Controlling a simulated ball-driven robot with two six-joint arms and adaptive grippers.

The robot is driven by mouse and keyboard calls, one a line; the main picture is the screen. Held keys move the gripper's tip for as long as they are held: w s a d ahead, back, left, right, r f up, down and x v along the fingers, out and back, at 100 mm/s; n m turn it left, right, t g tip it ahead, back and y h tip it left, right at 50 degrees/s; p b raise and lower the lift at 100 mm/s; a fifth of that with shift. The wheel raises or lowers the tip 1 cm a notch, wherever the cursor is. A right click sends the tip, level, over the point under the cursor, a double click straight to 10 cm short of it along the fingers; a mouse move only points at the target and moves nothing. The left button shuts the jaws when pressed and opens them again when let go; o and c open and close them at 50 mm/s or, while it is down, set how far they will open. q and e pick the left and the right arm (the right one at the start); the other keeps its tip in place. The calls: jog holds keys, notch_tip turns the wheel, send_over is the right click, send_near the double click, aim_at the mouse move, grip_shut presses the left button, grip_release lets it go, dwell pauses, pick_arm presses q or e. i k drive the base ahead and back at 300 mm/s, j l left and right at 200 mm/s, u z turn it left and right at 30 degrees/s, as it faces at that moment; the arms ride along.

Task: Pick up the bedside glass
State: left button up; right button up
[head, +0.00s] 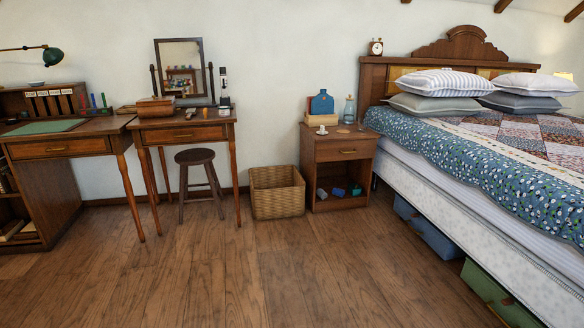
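A wooden nightstand (324,150) stands against the wall, just left of the bed. On its top, at the right rear, is a bluish see-through glass vessel (349,111). It stands upright with a narrow top, and nothing touches it that I can make out. Neither of my grippers shows in the head view.
A blue object (322,103), a small white cup (322,130) and a flat round item share the nightstand top. A wicker basket (277,192) stands to its left, the bed (470,190) to its right. The wooden floor (270,275) in front is clear.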

aim_at(363, 122)
jog(key=i+z, duration=0.15)
jog(key=i, duration=0.6)
jog(key=i+z, duration=0.15)
jog(key=i, duration=0.6)
jog(key=i+j+z, duration=0.15)
jog(key=i, duration=0.55)
